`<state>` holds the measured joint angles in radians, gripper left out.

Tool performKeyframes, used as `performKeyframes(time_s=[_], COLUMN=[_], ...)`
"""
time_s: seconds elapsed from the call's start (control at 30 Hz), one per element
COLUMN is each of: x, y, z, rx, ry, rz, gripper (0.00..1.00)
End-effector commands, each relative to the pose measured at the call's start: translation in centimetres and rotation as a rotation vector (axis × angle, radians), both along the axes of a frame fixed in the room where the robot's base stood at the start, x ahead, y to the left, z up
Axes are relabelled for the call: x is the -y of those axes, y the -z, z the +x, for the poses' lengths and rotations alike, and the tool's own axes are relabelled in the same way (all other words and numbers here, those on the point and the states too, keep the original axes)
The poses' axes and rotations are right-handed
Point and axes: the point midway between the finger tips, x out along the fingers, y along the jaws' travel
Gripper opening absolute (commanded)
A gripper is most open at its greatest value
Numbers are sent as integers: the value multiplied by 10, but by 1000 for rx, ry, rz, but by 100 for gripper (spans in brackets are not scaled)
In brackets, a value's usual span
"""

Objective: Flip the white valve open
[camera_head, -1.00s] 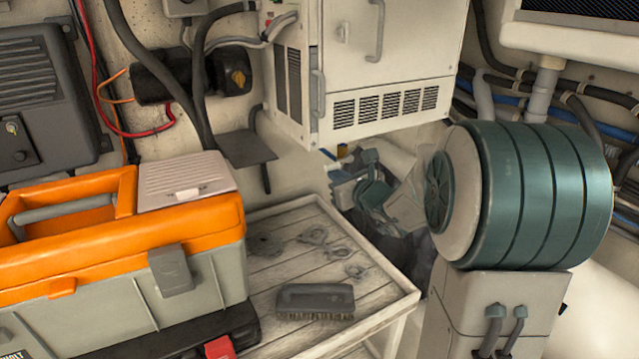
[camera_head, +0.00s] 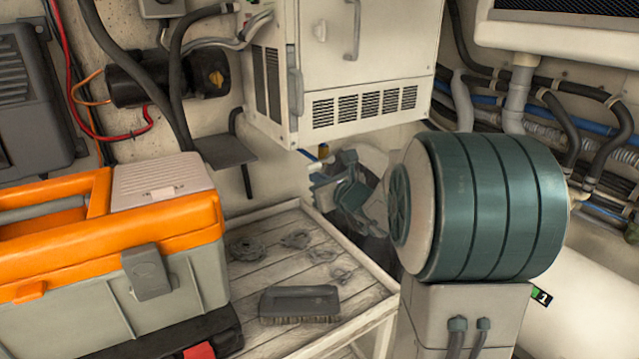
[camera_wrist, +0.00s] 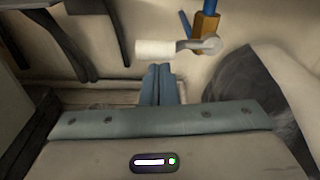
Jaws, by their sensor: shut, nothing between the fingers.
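The white valve handle (camera_wrist: 156,48) shows in the wrist view as a white cylindrical grip on a grey metal lever. The lever joins a brass valve body (camera_wrist: 206,27) with blue pipe at its top. The grip lies roughly level, pointing left from the body. My gripper (camera_wrist: 158,70) is shut and empty, its fingertips just below the white grip in the picture. Whether they touch it I cannot tell. In the head view the brass body (camera_head: 323,152) is small, beyond my gripper, and the white grip cannot be made out.
A white slatted table (camera_head: 373,325) holds a brush (camera_head: 300,303) and several grey fittings. An orange and grey toolbox (camera_head: 60,265) stands at the left. A white cabinet (camera_head: 375,50) hangs above the valve area. Dark hoses (camera_wrist: 80,45) run at left in the wrist view.

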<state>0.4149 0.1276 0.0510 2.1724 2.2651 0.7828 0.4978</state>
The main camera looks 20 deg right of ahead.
Motion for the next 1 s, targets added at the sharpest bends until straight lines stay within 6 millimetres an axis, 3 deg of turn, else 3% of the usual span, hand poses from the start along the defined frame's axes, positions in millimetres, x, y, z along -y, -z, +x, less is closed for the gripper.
performKeyframes(time_s=[0.03, 0.2, 0.27, 0.6, 0.8, 1.0], x=[0, -1, 4, 17, 21, 22], y=[14, 35, 25, 17, 15, 15], z=[1, 3, -13, -74, -91, -94], rx=[-4, -12, -9, -14, -15, -17], ry=[0, 0, 4, 3, 0, 0], rz=[0, 1, -3, 0, 0, 1], gripper=[0, 0, 0, 0, 0, 0])
